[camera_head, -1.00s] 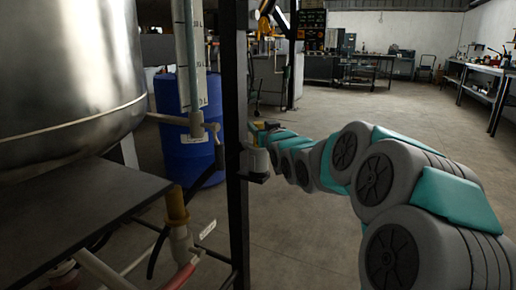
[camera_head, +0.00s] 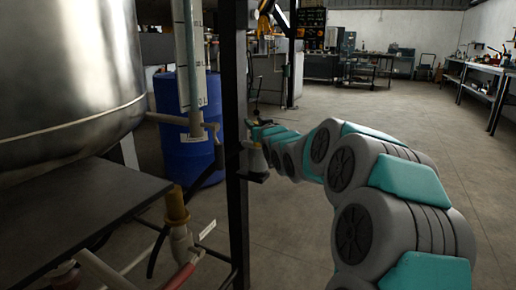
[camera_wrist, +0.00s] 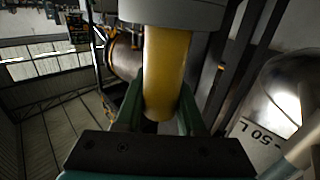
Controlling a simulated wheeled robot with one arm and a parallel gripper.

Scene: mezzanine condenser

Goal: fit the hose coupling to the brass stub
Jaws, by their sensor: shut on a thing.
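My gripper (camera_wrist: 160,108) is shut on a yellow cylinder (camera_wrist: 166,75) in the wrist view, with one green finger on each side. A wide pale grey body (camera_wrist: 175,12) adjoins the cylinder's upper end in that view. In the head view my gripper (camera_head: 250,128) is small, beside the black post, just above a grey piece (camera_head: 256,158) at a dark ledge. A brass-coloured stub (camera_head: 176,204) stands upright on a pale fitting at the lower left, well apart from my gripper. I cannot tell whether the yellow cylinder is the hose coupling; no hose shows on it.
A black upright post (camera_head: 236,190) stands between the stub and my arm. A steel vessel (camera_head: 70,75) and a dark plate (camera_head: 75,215) fill the left. A blue drum (camera_head: 187,125) stands behind. A red hose (camera_head: 180,277) runs below the stub. The floor at right is open.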

